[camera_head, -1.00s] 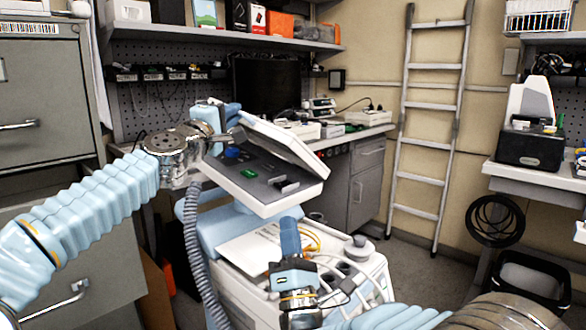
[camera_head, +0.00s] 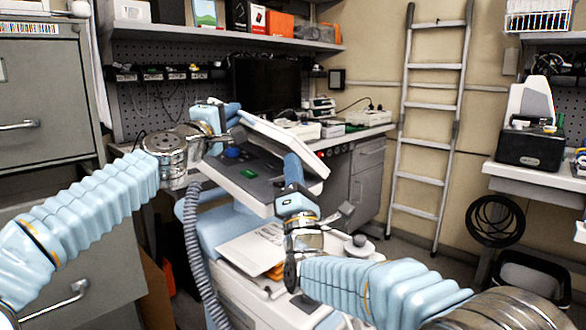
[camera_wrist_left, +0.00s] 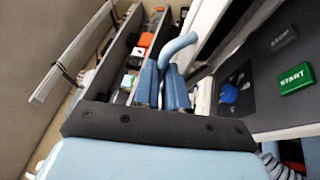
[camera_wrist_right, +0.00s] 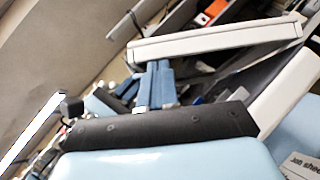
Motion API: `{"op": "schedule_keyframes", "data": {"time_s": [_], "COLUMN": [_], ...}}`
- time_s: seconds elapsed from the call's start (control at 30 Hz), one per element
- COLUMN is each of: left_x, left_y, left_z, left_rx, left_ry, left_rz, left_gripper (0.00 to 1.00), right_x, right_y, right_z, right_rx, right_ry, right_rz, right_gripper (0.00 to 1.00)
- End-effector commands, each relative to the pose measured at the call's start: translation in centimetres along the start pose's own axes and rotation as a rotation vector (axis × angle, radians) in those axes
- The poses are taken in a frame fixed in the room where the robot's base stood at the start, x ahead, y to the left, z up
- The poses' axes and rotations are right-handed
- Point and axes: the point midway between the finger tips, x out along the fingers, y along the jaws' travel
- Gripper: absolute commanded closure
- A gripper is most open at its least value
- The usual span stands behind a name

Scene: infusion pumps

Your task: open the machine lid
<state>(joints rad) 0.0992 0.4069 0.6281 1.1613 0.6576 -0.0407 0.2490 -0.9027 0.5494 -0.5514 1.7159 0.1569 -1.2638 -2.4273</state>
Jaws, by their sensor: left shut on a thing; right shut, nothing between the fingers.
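The machine's white lid (camera_head: 287,139) is tilted up, partly open, over a dark panel with a blue knob (camera_head: 232,153) and a green START button (camera_wrist_left: 295,78). My left gripper (camera_wrist_left: 167,82) is at the lid's far left corner, shut on a curved blue handle (camera_wrist_left: 180,44); the exact grip is partly hidden. My right gripper (camera_head: 292,168) is shut and empty, pointing up in front of the lid's right part. In the right wrist view its fingertips (camera_wrist_right: 157,72) are just below the lid's long white edge (camera_wrist_right: 215,43); I cannot tell whether they touch.
A paper sheet (camera_head: 243,252) lies on the machine's lower white body, below my right gripper. Grey cabinets (camera_head: 40,100) stand on the left. A bench with a dark monitor (camera_head: 266,84) is behind. A ladder (camera_head: 430,130) leans on the back wall. The floor at right is partly free.

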Motion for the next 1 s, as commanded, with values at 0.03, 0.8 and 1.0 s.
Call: {"op": "schedule_keyframes", "data": {"time_s": [0.03, 0.8, 1.0], "left_x": [-0.1, -0.1, 0.0], "left_y": [0.6, 0.1, 0.1], "left_z": [-0.4, -0.4, -0.2], "left_rx": [0.006, 0.006, 0.003], "left_ry": [0.011, 0.008, 0.004], "left_rz": [0.009, 0.0, 0.0], "left_gripper": [1.0, 0.76, 0.64], "right_x": [0.1, 1.6, 1.5], "right_y": [0.0, 0.2, 0.2], "right_z": [0.1, 2.0, 1.6], "right_rx": [0.0, 0.041, 0.043], "right_ry": [0.0, -0.013, -0.006], "right_rz": [0.0, -0.04, -0.039], "right_gripper": [1.0, 1.0, 1.0]}}
